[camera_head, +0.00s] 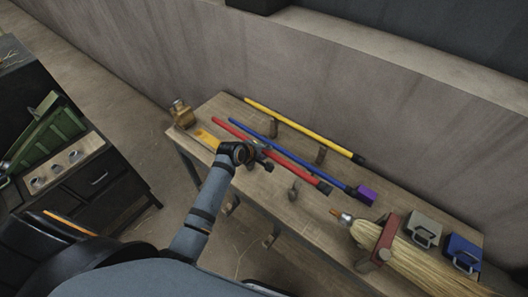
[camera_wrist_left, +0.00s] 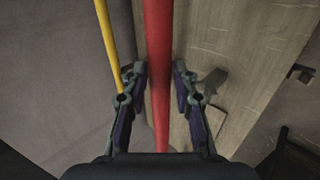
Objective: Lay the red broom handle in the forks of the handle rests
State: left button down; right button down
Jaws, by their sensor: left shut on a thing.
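The red broom handle (camera_head: 288,170) runs diagonally over the workbench, with a dark end at its lower right. My left gripper (camera_head: 258,156) is shut on it, left of its middle. In the left wrist view the red handle (camera_wrist_left: 157,60) passes between the fingers of my left gripper (camera_wrist_left: 160,90). A small grey upright (camera_head: 292,190) stands in front of the handle and looks like a rest; a forked shape (camera_wrist_left: 212,82) shows beside the handle in the wrist view. Whether the handle touches any fork I cannot tell. My right gripper is not in view.
A blue handle (camera_head: 275,149) and a yellow handle (camera_head: 300,128) lie behind the red one. Brown posts (camera_head: 321,155) stand between them. A straw broom head (camera_head: 425,262), red clamp (camera_head: 387,235), and grey and blue boxes (camera_head: 462,251) occupy the right end.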

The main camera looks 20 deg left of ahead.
pick_arm(q)
notch_tip(320, 180, down, 11)
jog(key=b, duration=0.8)
jog(key=shift+r, duration=0.2)
jog(key=shift+a+p, duration=0.1)
jog(key=shift+p, duration=0.2)
dwell(0.4)
jog(key=c, duration=1)
grip_release()
jog(key=shift+s, duration=0.1)
jog(key=v, duration=1.2)
